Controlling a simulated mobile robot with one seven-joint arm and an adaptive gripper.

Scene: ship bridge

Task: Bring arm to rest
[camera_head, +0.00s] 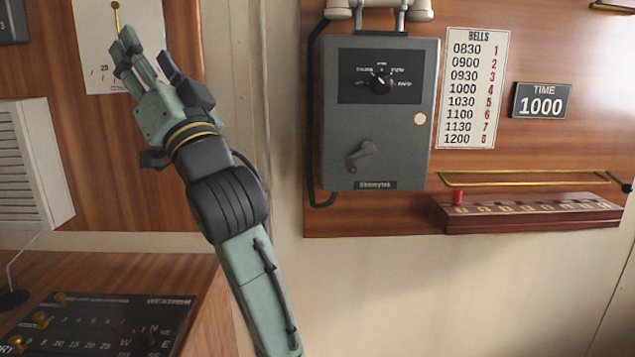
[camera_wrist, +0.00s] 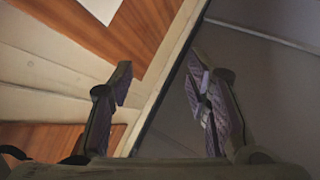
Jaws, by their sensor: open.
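My gripper (camera_head: 143,58) is raised at the upper left of the head view, in front of the wood-panelled wall and a white chart. Its fingers point up and to the left. In the wrist view my gripper (camera_wrist: 160,95) shows its two fingers spread apart with nothing between them. My forearm runs from the gripper down to the bottom middle of the head view.
A grey switch box (camera_head: 381,115) hangs on the wall right of my arm. A bells chart (camera_head: 473,88), time sign (camera_head: 541,101) and wooden rack (camera_head: 530,213) are further right. A white louvred unit (camera_head: 30,165) and a weather panel (camera_head: 110,322) are at left.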

